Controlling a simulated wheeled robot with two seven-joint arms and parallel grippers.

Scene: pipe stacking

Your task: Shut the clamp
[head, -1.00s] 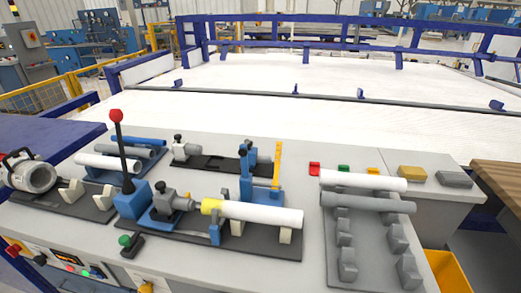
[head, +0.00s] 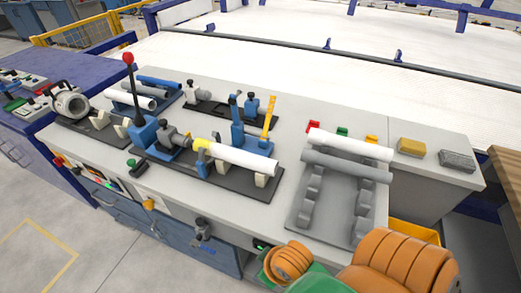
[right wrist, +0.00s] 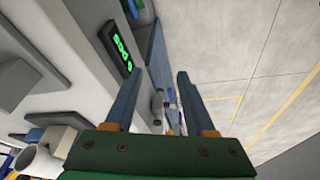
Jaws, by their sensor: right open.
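The clamp (head: 237,130) is a blue upright fixture on a dark base in the head view, with a yellow handle (head: 269,118) standing up beside it. A white pipe (head: 245,160) with a yellow collar (head: 202,145) lies on supports in front of it. A lever with a red knob (head: 128,58) stands to its left. My right gripper is open and empty in the right wrist view (right wrist: 158,72), by the bench's front side, with floor beyond. In the head view my right arm shows at the bottom right; its fingertips are hidden. My left gripper is out of view.
A grey rack (head: 305,190) with a white pipe (head: 350,145) and a grey pipe (head: 345,165) stands to the right. A display with green digits (right wrist: 117,48) is on the bench front. Yellow (head: 411,146) and grey (head: 457,160) blocks lie at the back right.

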